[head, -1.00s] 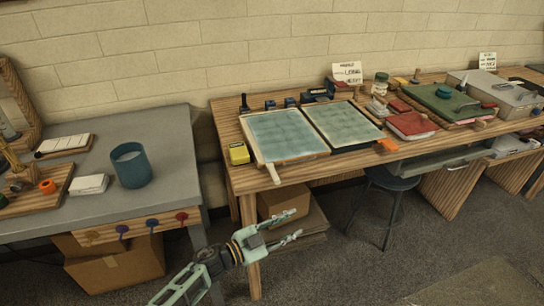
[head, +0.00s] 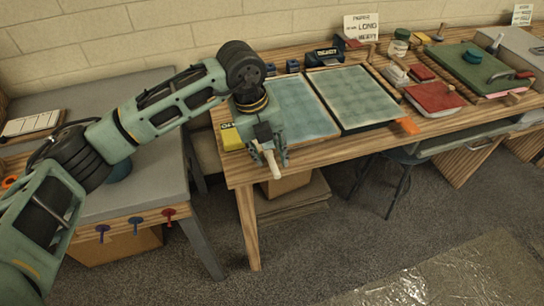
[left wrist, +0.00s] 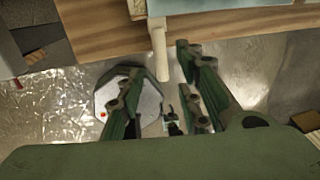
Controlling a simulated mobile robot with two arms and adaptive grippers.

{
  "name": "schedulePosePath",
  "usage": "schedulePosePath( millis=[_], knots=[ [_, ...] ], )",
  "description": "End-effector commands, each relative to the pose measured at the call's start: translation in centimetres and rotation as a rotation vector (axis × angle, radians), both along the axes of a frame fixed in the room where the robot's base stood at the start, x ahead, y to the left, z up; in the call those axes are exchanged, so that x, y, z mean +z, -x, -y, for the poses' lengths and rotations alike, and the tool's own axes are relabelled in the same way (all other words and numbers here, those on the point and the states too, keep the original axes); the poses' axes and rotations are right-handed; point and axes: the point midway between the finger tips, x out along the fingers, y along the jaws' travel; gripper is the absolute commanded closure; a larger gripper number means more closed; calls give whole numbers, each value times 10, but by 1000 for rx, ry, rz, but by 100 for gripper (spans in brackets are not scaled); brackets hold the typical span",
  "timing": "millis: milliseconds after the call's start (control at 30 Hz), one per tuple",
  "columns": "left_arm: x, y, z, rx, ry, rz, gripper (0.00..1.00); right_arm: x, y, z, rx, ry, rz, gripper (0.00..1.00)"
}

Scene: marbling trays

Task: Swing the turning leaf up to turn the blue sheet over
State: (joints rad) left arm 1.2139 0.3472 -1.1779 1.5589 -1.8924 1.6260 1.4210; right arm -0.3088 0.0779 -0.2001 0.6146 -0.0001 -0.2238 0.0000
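The left framed panel (head: 306,108) carries a pale blue-green sheet. A similar panel (head: 355,95) lies flat to its right. I cannot tell which sheet is the one meant. A pale wooden handle (head: 272,165) sticks out past the table's front edge at the left panel's near left corner; it also shows in the left wrist view (left wrist: 158,45). My left gripper (head: 270,153) is open at this handle. In the left wrist view its fingers (left wrist: 160,75) stand apart on either side of the handle; contact cannot be told. My arm hides the left panel's left part. My right gripper is out of view.
An orange tab (head: 408,126) sits at the right panel's near right corner. A yellow box (head: 231,137) stands left of the left panel, partly behind my gripper. A red block (head: 434,97) and a green board (head: 480,68) lie farther right. A grey table (head: 150,190) stands left.

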Motion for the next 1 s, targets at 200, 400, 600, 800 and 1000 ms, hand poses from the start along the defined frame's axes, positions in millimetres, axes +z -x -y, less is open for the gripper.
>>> schedulePosePath(
  millis=[200,400,600,800,1000],
  knots=[
    [-31,-2,7,-1,2,-3,67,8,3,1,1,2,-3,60],
    [-42,-3,9,-1,3,-1,67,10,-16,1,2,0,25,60],
    [-43,-3,9,-1,3,-1,67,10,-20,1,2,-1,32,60],
    [-43,-3,9,-1,3,-1,83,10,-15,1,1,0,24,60],
    [-43,-3,9,-2,4,-2,100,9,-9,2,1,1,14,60]
  ],
)
